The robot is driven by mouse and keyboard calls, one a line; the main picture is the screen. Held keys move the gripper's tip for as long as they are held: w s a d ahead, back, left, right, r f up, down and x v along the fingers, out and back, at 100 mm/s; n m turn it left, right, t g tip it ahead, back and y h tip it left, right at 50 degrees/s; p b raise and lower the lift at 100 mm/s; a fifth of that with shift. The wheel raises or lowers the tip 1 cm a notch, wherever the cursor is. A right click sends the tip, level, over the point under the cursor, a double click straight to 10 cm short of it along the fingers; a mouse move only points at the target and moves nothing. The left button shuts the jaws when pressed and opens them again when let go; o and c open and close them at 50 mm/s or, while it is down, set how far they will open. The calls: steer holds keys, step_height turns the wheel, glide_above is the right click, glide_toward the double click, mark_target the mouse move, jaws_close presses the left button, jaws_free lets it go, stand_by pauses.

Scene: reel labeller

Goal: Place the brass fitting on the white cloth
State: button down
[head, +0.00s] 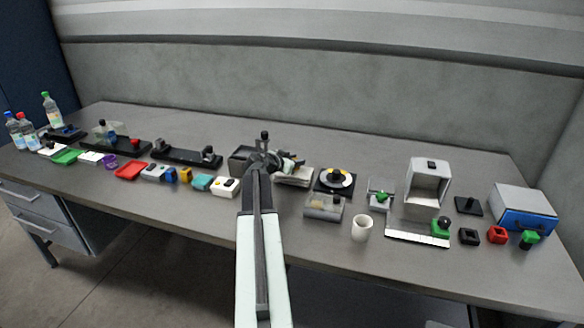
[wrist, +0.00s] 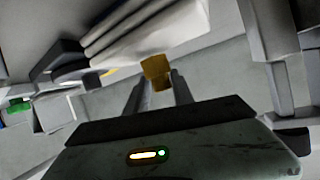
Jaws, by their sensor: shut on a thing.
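The brass fitting (wrist: 156,68) is a small yellow-brown block held between the two fingertips of my gripper (wrist: 159,86) in the wrist view. The white cloth (wrist: 150,40) shows just beyond the fitting there, folded in several layers. Whether the fitting touches it I cannot tell. In the head view the white cloth (head: 293,179) lies on the table near the middle, partly behind my gripper (head: 284,160). My gripper is at its upper left side. The fitting is too small or hidden to make out in the head view.
A dark grey box (head: 239,160) is left of my gripper. Bare table (head: 300,240) lies in front.

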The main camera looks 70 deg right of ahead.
steer(key=shift+w+a+f, duration=0.15)
steer(key=shift+w+f, duration=0.15)
steer(key=shift+f, duration=0.15)
steer(key=c, duration=1.1)
jaws_free()
steer(key=p+v, duration=0.5)
steer(key=v, duration=0.7)
